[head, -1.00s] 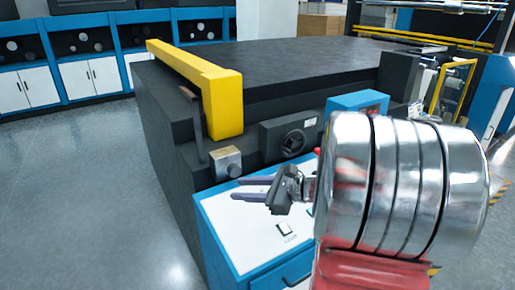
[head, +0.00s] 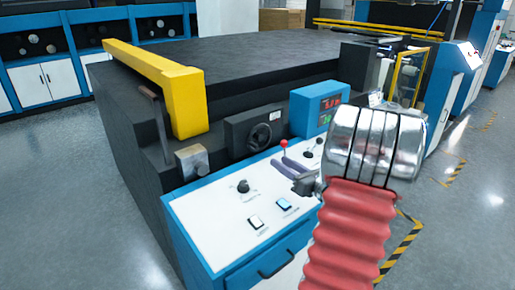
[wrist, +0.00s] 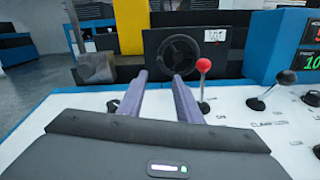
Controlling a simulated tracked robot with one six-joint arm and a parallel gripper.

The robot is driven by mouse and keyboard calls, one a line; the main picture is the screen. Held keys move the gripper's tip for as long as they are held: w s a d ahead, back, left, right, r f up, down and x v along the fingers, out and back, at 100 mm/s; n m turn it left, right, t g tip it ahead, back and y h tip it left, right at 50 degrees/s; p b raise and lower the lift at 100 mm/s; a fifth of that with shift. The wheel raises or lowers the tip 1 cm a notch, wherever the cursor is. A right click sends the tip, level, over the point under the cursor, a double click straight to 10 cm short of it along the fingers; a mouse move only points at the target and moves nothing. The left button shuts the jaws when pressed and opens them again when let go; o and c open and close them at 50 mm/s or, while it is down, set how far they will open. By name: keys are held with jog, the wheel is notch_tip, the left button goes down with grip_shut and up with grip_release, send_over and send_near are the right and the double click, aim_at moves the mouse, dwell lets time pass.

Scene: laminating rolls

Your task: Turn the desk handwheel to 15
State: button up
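The black handwheel (head: 260,136) is mounted on a dark box at the front of the machine, behind the white desk panel. In the wrist view the handwheel (wrist: 179,54) is just beyond the fingertips, with a small white label to its right. My gripper (head: 283,163) is over the panel, its two purple-grey fingers pointing towards the handwheel. In the wrist view my gripper (wrist: 160,78) is open, with an empty gap between the fingers, apart from the wheel. The wheel's setting is too small to read.
A red-knobbed lever (wrist: 203,66) stands close right of the fingers, and a black-knobbed lever (wrist: 286,78) farther right. A blue display box (head: 318,108) shows red and green digits. The panel also has a black dial (head: 243,186) and buttons. A yellow bar (head: 155,80) is at left.

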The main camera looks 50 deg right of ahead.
aim_at(258, 147)
jog(key=w, duration=0.4)
jog(key=w+d, duration=0.1)
jog(key=w, duration=0.8)
jog(key=shift+w+d, duration=0.25)
jog(key=shift+w, duration=0.05)
jog(key=shift+c, duration=0.4)
grip_shut()
